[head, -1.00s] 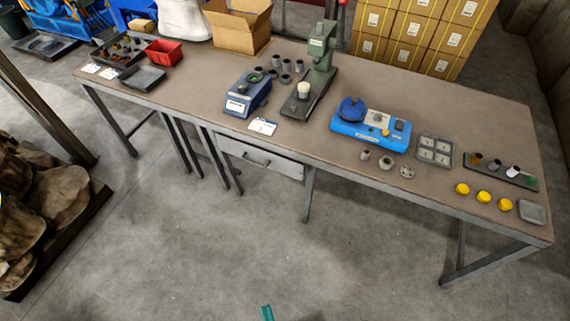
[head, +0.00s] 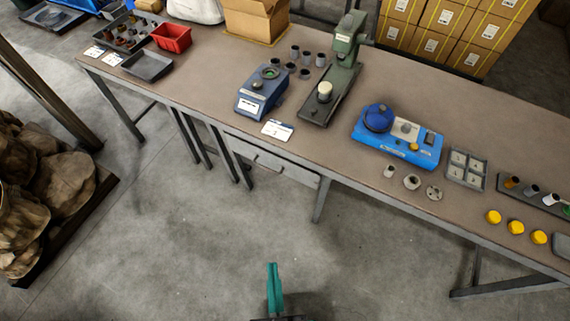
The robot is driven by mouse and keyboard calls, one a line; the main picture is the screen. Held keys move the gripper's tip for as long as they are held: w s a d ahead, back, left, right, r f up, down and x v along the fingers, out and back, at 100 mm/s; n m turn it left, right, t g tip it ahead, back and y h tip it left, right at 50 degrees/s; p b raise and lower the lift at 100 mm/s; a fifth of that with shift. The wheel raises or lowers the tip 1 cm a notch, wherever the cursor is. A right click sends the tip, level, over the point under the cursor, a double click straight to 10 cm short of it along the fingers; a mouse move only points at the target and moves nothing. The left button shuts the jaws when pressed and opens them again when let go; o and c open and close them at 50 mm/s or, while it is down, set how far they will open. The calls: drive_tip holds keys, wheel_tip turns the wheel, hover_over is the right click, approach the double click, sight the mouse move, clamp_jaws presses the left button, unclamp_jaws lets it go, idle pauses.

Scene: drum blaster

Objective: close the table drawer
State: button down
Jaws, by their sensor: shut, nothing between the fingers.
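The table drawer (head: 280,166) is a grey-white front with a dark handle, under the near edge of the long brown-topped table (head: 225,85). I cannot tell from this angle how far it stands out. My gripper (head: 272,267) shows at the bottom middle as teal fingers pressed together, shut and empty. It is over the bare floor, in front of the drawer and apart from it.
Table legs (head: 320,200) stand to the right of the drawer and several more to its left. A green press (head: 345,55), a blue device (head: 262,92) and a blue-and-white machine (head: 397,140) stand on the tabletop. Sacks on a pallet (head: 70,235) lie at left. The concrete floor before the drawer is clear.

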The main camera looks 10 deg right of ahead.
drive_tip(key=w+f+m+t+h, duration=0.2)
drive_tip(key=w+f+m+h, duration=0.35)
drive_tip(key=w+m, duration=0.5)
drive_tip(key=m+g+h, duration=0.4)
drive_tip(key=m+h, duration=0.1)
drive_tip(key=m, duration=0.7)
approach(290, 163)
drive_tip(key=x, duration=0.6)
drive_tip(key=shift+f, duration=0.25)
drive_tip(key=shift+w+d, duration=0.1)
drive_tip(key=shift+w, duration=0.1)
drive_tip(key=shift+w, duration=0.1)
drive_tip(key=shift+x, duration=1.05)
drive_tip(key=shift+d+r, duration=0.1)
